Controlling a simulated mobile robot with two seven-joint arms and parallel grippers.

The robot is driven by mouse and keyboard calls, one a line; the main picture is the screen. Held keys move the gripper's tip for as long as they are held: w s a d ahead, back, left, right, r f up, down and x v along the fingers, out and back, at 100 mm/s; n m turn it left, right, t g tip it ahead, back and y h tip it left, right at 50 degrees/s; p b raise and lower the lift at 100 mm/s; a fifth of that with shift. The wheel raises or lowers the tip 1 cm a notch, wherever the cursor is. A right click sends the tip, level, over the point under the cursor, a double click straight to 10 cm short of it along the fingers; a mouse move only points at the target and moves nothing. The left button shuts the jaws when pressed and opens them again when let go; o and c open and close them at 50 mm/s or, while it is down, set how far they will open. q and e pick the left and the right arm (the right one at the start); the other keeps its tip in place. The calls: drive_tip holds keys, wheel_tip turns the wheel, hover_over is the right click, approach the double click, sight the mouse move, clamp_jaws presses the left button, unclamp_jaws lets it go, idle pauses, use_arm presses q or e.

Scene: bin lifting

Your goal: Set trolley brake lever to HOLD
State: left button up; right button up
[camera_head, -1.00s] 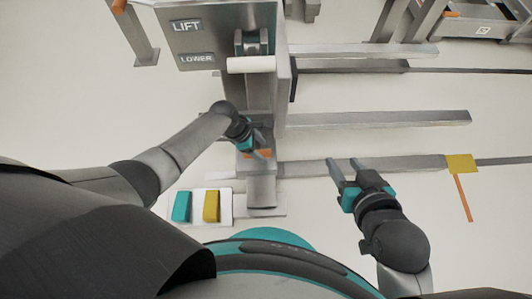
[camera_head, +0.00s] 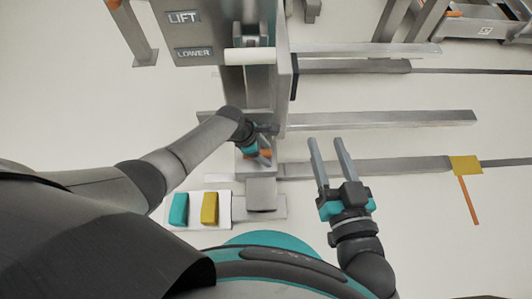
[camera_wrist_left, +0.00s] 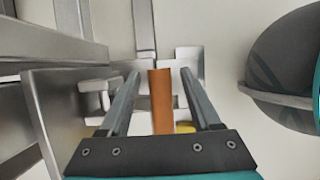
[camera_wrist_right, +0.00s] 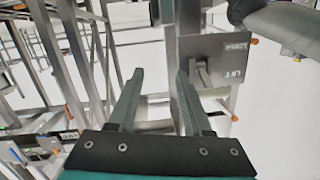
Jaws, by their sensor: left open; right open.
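An orange bar-shaped handle (camera_wrist_left: 160,100), which looks like the lever, stands between the two fingers of my left gripper (camera_wrist_left: 160,74), with a gap on each side. In the head view my left gripper (camera_head: 266,142) is at the base of the steel column, its open fingers around the orange part (camera_head: 264,153). No HOLD marking is readable. My right gripper (camera_head: 325,140) is open and empty, over the floor right of the column, fingers pointing away from me. In the right wrist view my right gripper (camera_wrist_right: 160,73) has nothing between its fingers.
A panel (camera_head: 190,35) marked LIFT and LOWER stands beside a white roller handle (camera_head: 250,56). Teal (camera_head: 179,210) and yellow (camera_head: 210,208) blocks sit on a white plate. Steel rails (camera_head: 380,120) run right; one carries a yellow plate (camera_head: 466,165) near an orange strip (camera_head: 468,200).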

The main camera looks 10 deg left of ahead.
use_arm(q)
drive_tip(key=shift+d+f, duration=0.1)
drive_tip(key=shift+f, duration=0.2)
clamp_jaws()
idle(0.6)
idle(0.9)
